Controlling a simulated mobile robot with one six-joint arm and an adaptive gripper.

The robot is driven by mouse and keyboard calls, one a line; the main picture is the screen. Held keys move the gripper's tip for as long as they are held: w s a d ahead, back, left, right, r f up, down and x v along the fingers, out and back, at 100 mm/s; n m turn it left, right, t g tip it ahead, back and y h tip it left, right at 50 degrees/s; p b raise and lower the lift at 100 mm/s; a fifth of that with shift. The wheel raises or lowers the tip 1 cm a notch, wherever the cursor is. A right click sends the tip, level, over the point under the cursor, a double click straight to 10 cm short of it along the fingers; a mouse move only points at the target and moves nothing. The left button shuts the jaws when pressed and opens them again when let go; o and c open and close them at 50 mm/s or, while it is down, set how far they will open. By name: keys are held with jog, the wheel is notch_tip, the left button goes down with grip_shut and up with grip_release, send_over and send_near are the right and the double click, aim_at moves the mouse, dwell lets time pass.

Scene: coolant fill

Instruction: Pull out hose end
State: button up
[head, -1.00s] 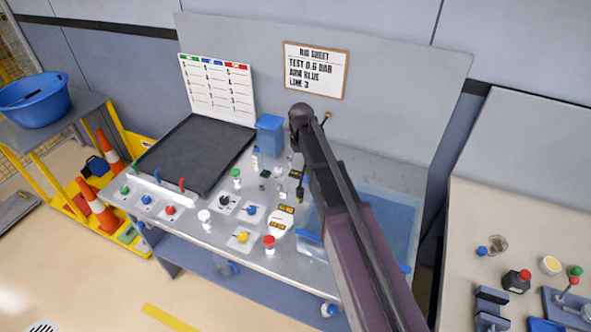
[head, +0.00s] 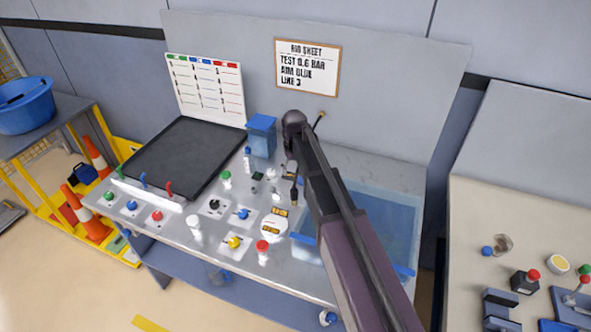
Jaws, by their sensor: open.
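My arm reaches across the bench (head: 185,235) from the lower right, and its dark links cover much of the right half. My gripper (head: 294,192) shows only as a small dark shape beside the arm, over the bench left of the clear blue tank (head: 390,215); it is open. I cannot make out anything between its fingers. A thin dark piece with a brass-coloured tip (head: 320,116) sticks out behind the arm's top; I cannot tell whether it is the hose end. No hose end can be picked out clearly, and the arm may hide it.
Coloured knobs and valves, among them a yellow one (head: 234,242) and a red-capped one (head: 262,248), stand along the bench front. A black tray (head: 180,155) and a blue box (head: 262,136) are at the back. Another bench (head: 470,235) is at right.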

aim_at(294, 190)
jog(key=shift+a+f, duration=0.15)
jog(key=shift+f, duration=0.1)
notch_tip(294, 190, down, 13)
jog(key=b, duration=1.4)
jog(key=shift+f, duration=0.2)
grip_shut()
jog(key=c, duration=0.9)
grip_release()
jog(key=shift+c, duration=0.6)
jog(key=shift+w+r+p, duration=0.25)
jog(key=shift+r+p, duration=0.2)
jog(key=shift+p, duration=0.05)
